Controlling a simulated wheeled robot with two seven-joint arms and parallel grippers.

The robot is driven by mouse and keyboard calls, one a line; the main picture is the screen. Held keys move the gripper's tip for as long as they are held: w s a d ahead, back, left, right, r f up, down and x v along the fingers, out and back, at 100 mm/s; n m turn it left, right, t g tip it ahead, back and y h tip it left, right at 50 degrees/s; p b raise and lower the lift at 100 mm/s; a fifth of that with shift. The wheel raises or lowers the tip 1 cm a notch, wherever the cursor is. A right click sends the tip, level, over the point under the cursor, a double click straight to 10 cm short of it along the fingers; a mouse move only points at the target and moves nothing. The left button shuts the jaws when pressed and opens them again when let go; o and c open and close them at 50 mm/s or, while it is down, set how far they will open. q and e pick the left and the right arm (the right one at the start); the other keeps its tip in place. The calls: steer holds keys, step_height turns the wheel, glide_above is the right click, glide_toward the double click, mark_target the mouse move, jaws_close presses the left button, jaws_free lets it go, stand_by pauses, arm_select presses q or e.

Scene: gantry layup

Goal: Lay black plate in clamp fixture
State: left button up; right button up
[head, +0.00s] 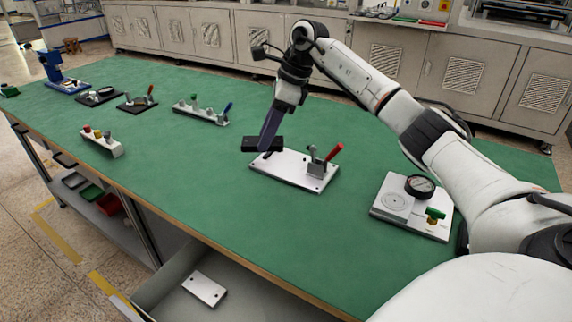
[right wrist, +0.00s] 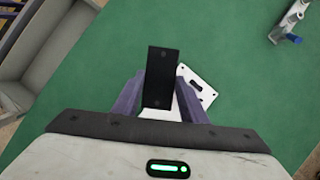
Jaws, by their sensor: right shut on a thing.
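The black plate (head: 256,145) is a small dark rectangle held in my right gripper (head: 268,136). In the right wrist view the plate (right wrist: 161,72) sits between the two fingers of the gripper (right wrist: 160,88). The clamp fixture (head: 283,174) is a white base with a grey toggle clamp and a red handle (head: 334,152), standing on the green table. The plate is over or beside the fixture's left end; whether it touches the base is unclear. In the right wrist view part of the fixture (right wrist: 196,82) shows behind the plate and finger. My left gripper is not in view.
A white block with a dial gauge (head: 419,186) stands to the right of the fixture. A clamp rack (head: 203,116) and several small fixtures are farther left. An open drawer holding a white plate (head: 204,288) is below the front edge. Green table (head: 200,180) around the fixture is clear.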

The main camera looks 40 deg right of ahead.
steer(key=d+m+t+h, duration=0.1)
steer(key=d+m+h, duration=0.1)
steer(key=d+m, duration=0.5)
steer(key=shift+n, duration=0.3)
steer(key=f, duration=0.1)
steer(key=d+f, duration=0.1)
steer(key=f, duration=0.3)
steer(key=shift+w+d+b, duration=0.15)
steer(key=shift+w+b, duration=0.2)
steer(key=shift+w, duration=0.05)
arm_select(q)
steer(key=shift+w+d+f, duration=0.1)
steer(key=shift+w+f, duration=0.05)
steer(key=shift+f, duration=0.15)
arm_select(e)
steer(key=shift+f, duration=2.3)
steer(key=o, duration=1.2)
steer(key=shift+f, duration=0.15)
steer(key=shift+s+r, duration=0.1)
steer(key=shift+r, duration=0.4)
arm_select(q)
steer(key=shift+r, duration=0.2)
arm_select(e)
steer(key=v, duration=1.1)
steer(key=shift+s+r, duration=0.1)
steer(key=shift+s, duration=0.1)
